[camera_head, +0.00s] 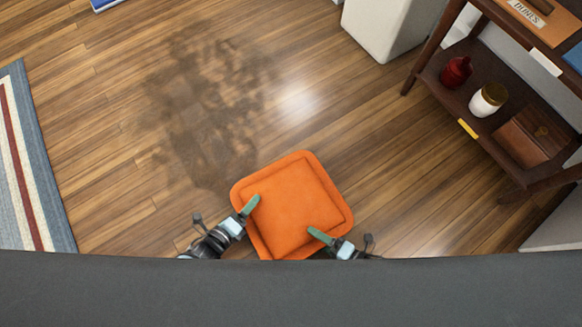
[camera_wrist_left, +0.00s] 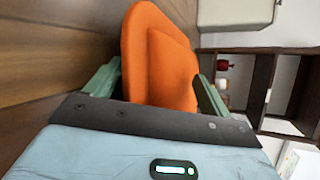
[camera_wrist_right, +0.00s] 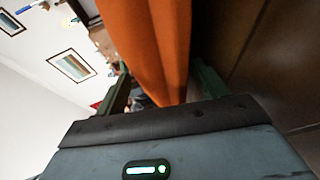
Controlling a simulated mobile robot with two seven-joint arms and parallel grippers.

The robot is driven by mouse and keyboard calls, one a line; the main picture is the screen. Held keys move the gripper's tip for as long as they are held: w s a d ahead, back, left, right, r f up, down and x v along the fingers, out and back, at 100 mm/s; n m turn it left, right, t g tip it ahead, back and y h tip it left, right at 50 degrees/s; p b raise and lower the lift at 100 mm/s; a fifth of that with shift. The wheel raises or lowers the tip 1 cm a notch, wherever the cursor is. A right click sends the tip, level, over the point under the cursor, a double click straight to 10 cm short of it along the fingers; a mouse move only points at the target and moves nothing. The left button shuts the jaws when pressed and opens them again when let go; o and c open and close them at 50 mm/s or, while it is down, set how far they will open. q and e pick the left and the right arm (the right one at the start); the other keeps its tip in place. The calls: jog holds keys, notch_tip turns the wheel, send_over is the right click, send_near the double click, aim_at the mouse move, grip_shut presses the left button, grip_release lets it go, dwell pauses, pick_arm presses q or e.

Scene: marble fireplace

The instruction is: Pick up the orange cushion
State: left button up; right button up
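The orange cushion (camera_head: 292,200) is square with a raised middle panel, at the bottom middle of the head view. My left gripper (camera_head: 250,206) grips its left edge, one green finger on top and the other hidden below. My right gripper (camera_head: 318,235) grips its lower right edge the same way. In the left wrist view the cushion (camera_wrist_left: 160,60) fills the gap between the fingers. In the right wrist view the cushion (camera_wrist_right: 150,45) also lies between both fingers. The cushion appears raised off the floor, with a finger between them.
A dark wooden shelf (camera_head: 480,130) with a red pot (camera_head: 456,71), a white jar (camera_head: 488,99) and a brown box (camera_head: 530,138) stands at the right. A white block (camera_head: 390,25) is at the top. A striped rug (camera_head: 35,160) lies left.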

pick_arm(q)
jog(key=c, duration=0.9)
pick_arm(e)
jog(key=c, duration=0.8)
pick_arm(q)
jog(key=shift+s+r+p, duration=0.1)
jog(key=shift+r+p, duration=0.05)
jog(key=shift+p, duration=0.25)
pick_arm(e)
jog(key=shift+r, duration=0.15)
pick_arm(q)
jog(key=shift+s+r+p, duration=0.1)
jog(key=shift+r+p, duration=0.55)
jog(key=shift+p, duration=0.35)
pick_arm(e)
jog(key=shift+s+r, duration=0.15)
jog(key=shift+r, duration=0.55)
pick_arm(q)
jog(key=shift+a+r+p, duration=0.1)
jog(key=shift+r+p, duration=1)
pick_arm(e)
jog(key=shift+r, duration=1.1)
